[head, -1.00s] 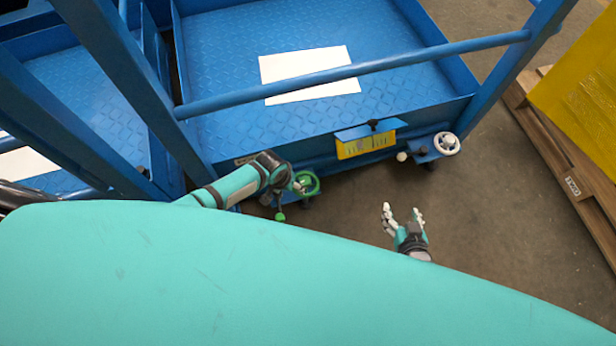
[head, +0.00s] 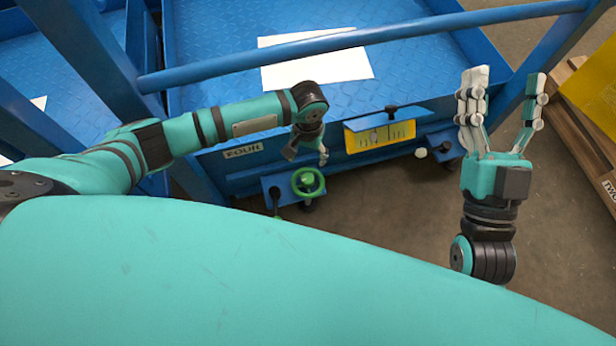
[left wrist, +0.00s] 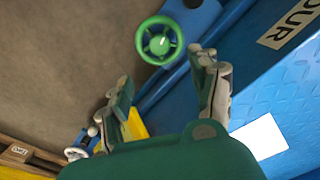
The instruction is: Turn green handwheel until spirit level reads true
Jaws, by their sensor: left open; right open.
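The green handwheel (head: 308,182) is mounted on a blue bracket at the low front edge of the blue platform. It also shows whole in the left wrist view (left wrist: 159,41), beyond my open fingers. My left gripper (head: 322,155) is just above and right of the handwheel, apart from it; the wrist view shows its fingers (left wrist: 165,85) spread and empty. The spirit level (head: 380,136) is a yellow scale under a blue hood; its reading is too small to tell. My right gripper (head: 500,90) is open and empty, raised at the right.
A white ball-ended knob (head: 420,153) sits right of the level. A blue rail (head: 240,72) crosses above the platform. A wooden pallet (head: 583,125) stands at the right. The floor below the platform is clear.

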